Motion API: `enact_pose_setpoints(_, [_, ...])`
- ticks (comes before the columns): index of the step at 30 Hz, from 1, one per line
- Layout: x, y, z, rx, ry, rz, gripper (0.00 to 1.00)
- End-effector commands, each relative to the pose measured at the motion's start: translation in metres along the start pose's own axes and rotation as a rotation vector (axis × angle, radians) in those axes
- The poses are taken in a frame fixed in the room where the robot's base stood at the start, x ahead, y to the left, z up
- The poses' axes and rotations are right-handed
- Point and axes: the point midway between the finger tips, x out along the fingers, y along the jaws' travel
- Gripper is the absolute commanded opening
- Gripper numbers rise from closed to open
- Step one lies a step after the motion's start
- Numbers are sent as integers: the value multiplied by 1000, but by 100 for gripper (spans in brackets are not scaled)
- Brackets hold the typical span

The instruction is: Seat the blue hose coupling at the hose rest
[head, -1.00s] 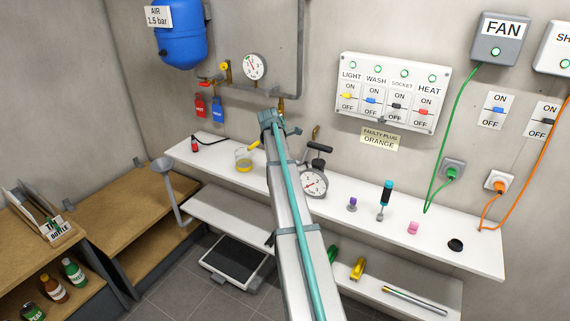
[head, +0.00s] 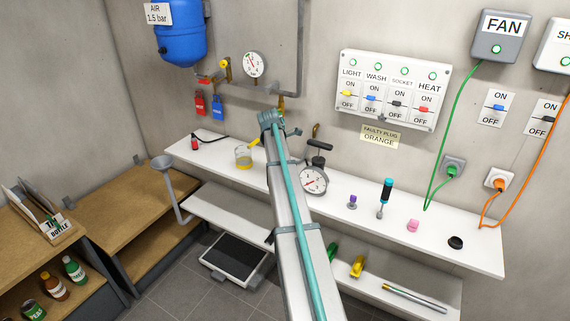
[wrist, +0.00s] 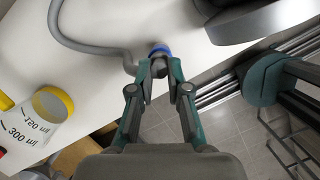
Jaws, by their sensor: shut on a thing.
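In the wrist view my gripper (wrist: 160,72) is shut on the blue hose coupling (wrist: 160,49), which shows as a blue ring just beyond the fingertips. A grey hose (wrist: 88,46) curves over the white bench and ends beside the coupling. The fingers cover part of the coupling, and I cannot tell whether it touches the bench. I cannot make out the hose rest in either view.
The white bench (head: 445,235) holds a yellow-rimmed beaker (head: 243,157), a round gauge (head: 313,180), a blue-handled tool (head: 386,192), a pink piece (head: 413,225) and a black puck (head: 456,242). A grey funnel (head: 163,163) stands left. Beyond the bench's front edge is tiled floor.

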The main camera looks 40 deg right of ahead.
Motion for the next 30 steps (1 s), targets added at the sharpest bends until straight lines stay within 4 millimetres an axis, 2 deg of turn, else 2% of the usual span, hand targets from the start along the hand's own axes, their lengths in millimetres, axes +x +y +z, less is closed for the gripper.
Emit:
enact_pose_setpoints(23, [14,0,-4,0,0,-1,0])
enact_pose_setpoints(24, [14,0,-4,0,1,-1,21])
enact_pose_setpoints(28, [14,0,-4,0,0,-1,43])
enact_pose_setpoints(30, [14,0,-4,0,0,-1,46])
